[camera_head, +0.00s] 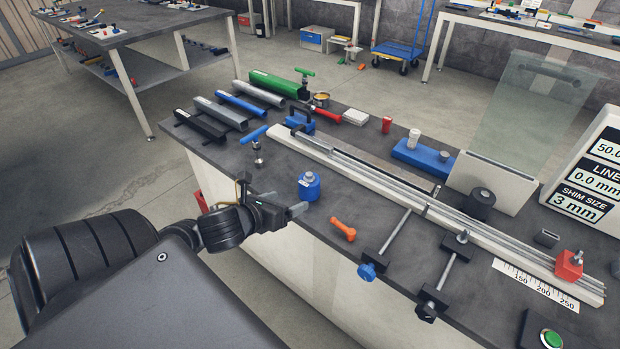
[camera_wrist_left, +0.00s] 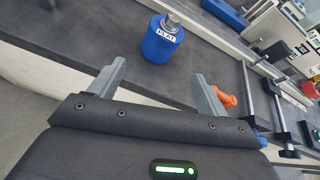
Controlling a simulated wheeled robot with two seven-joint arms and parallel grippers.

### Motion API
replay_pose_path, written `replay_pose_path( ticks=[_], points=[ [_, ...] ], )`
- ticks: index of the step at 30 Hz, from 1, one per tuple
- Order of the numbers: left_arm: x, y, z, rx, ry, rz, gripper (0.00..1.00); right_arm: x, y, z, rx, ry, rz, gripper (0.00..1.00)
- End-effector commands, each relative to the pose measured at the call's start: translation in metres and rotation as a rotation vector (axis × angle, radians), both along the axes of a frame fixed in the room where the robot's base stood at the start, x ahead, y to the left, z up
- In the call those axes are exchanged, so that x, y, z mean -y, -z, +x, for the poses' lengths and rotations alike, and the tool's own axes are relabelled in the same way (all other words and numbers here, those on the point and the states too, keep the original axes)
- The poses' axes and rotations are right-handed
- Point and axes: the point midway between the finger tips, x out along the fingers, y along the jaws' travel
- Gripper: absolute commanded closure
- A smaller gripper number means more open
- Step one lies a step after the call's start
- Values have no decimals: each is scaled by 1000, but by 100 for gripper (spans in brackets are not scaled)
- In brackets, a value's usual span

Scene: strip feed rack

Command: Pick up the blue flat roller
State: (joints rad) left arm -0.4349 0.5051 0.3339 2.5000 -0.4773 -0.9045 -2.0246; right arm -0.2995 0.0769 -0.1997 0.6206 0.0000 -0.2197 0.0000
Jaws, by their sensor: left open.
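The blue flat roller (camera_head: 309,187) is a short blue cylinder with a grey metal top, standing upright on the dark bench top near its front edge. In the left wrist view the roller (camera_wrist_left: 162,40) shows a white label reading "FLAT". My left gripper (camera_head: 296,211) is at the bench's front edge, just in front of the roller and apart from it. In the left wrist view its two fingers (camera_wrist_left: 160,85) are spread wide and empty, with the roller beyond the gap between them. My right gripper is not in view.
An orange dumbbell-shaped piece (camera_head: 343,229) lies right of the roller. A long pale rail (camera_head: 400,196) runs behind the roller, with clamp rods (camera_head: 395,235) to the right. Bare bench surrounds the roller.

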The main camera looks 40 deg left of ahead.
Motion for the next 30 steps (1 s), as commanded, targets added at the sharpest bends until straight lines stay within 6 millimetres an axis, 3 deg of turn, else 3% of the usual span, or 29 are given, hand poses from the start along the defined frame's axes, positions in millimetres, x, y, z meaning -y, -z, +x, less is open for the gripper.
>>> replay_pose_path(
  ticks=[3, 10, 19, 24, 30],
  points=[
    [-2, -12, 5, 28, 84, 141, 23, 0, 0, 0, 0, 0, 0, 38],
    [-3, -14, 8, 39, 118, 199, 23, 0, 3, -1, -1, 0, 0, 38],
    [-5, 1, 35, 42, 118, 204, 23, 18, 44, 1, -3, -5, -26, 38],
    [-5, 4, 54, 39, 112, 192, 23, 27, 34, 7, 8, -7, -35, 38],
    [-5, 6, 59, 37, 114, 193, 23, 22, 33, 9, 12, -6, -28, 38]
  ],
)
